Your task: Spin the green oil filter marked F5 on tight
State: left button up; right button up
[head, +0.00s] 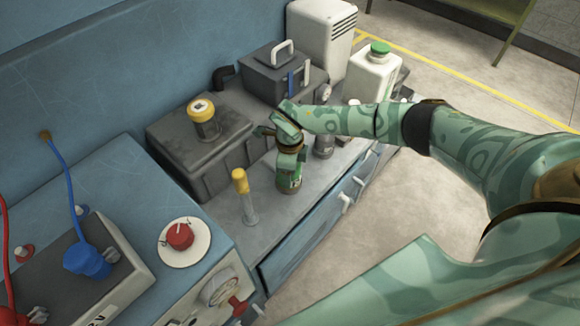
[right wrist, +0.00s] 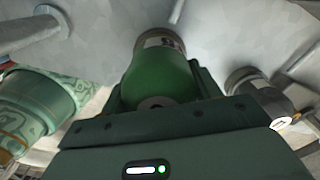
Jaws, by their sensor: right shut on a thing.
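The green oil filter (head: 289,181) is upright at the front of the grey bench top, right of the yellow-handled stick. In the right wrist view the filter (right wrist: 162,75) shows its green side and a dark band with a pale, partly readable label. My right gripper (head: 288,147) reaches over it from above and is shut on it; its jaws (right wrist: 160,95) flank the green body in the right wrist view. I cannot tell whether the filter's lower end touches the bench. My left gripper is not in view.
A dark block (head: 180,160) carries a yellow-topped canister (head: 203,120). A yellow-handled stick (head: 247,200) stands in front. A dark cylinder (head: 323,145) is close behind my gripper. A grey case (head: 270,75) and a green-capped bottle (head: 373,75) stand farther back.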

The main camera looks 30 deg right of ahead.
jog(key=shift+r+m+p, duration=0.15)
jog(key=shift+m+p, duration=0.35)
jog(key=shift+m, duration=0.3)
jog(key=shift+m+p, duration=0.35)
jog(key=shift+m, duration=1.05)
jog(key=shift+f+m, duration=0.2)
jog(key=shift+m, duration=0.2)
